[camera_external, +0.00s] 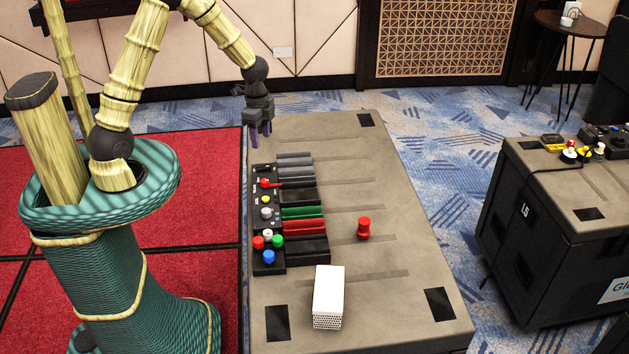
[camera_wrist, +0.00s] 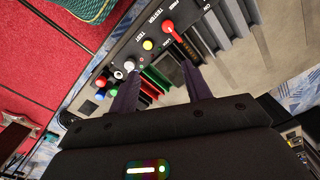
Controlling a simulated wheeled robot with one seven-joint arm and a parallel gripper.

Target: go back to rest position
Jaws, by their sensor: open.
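My gripper (camera_external: 261,131) hangs at the far left part of the grey table, above the far end of a black control panel (camera_external: 262,215). Its purple fingers point down, apart and empty. In the wrist view the two fingers of my gripper (camera_wrist: 160,88) stand apart with the panel beyond them. The panel carries a red lever (camera_external: 266,182), a yellow button (camera_external: 265,199), a grey knob (camera_external: 267,213) and several coloured buttons. The lever also shows in the wrist view (camera_wrist: 182,41).
The grey table (camera_external: 380,280) holds a red spool-shaped object (camera_external: 363,228) and a white box (camera_external: 328,296). Several coloured slots lie beside the panel. A second dark case (camera_external: 545,235) stands to the right across the carpet. The table's right side is mostly clear.

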